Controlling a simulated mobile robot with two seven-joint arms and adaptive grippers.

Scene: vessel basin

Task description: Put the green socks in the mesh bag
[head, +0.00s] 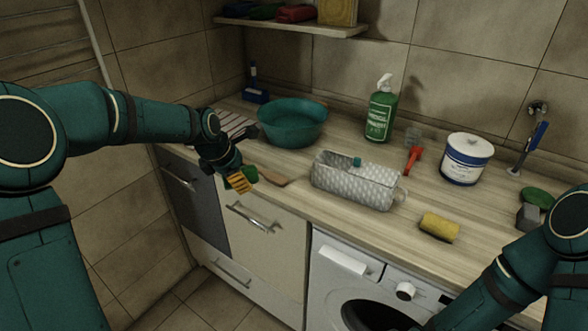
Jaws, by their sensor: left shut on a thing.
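My left gripper (240,180) hangs over the front left of the counter and is shut on a small dark green bundle, which looks like the green socks (249,173). The fingers cover part of it. The mesh bag seems to be the grey-white patterned, long holder (352,187) in the middle of the counter, to the right of the gripper and apart from it. A small teal thing (357,162) shows at its top; I cannot tell what it is. My right arm comes in at the lower right, and its gripper is out of the frame.
A teal basin (292,122) stands behind my left gripper, and a wooden board or paddle (271,177) lies beside it. A washing machine (346,262) is below.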

